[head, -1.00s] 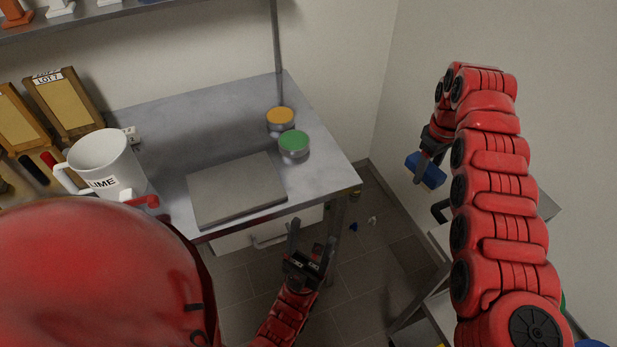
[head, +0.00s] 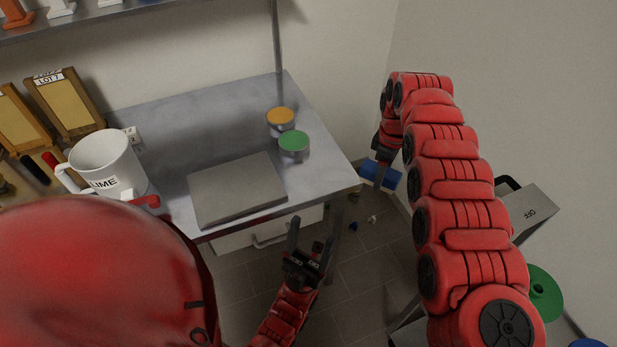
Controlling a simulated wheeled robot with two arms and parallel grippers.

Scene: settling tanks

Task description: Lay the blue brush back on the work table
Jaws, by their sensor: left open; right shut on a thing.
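The blue brush (head: 381,175) is held by my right gripper (head: 383,162), which is shut on it. The brush is in the air just right of the right front corner of the work table (head: 330,160), apart from the tabletop in the picture. How high it is above the floor is hard to tell. My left gripper (head: 306,247) is open and empty, in front of the table's front edge with its fingers pointing up.
On the table are a grey flat slab (head: 236,188), a green-lidded tin (head: 293,146), an orange-lidded tin (head: 280,120) and a white jug (head: 105,165). Framed boards (head: 65,103) stand at the left. The back middle of the tabletop is clear. A grey box (head: 528,215) is at the right.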

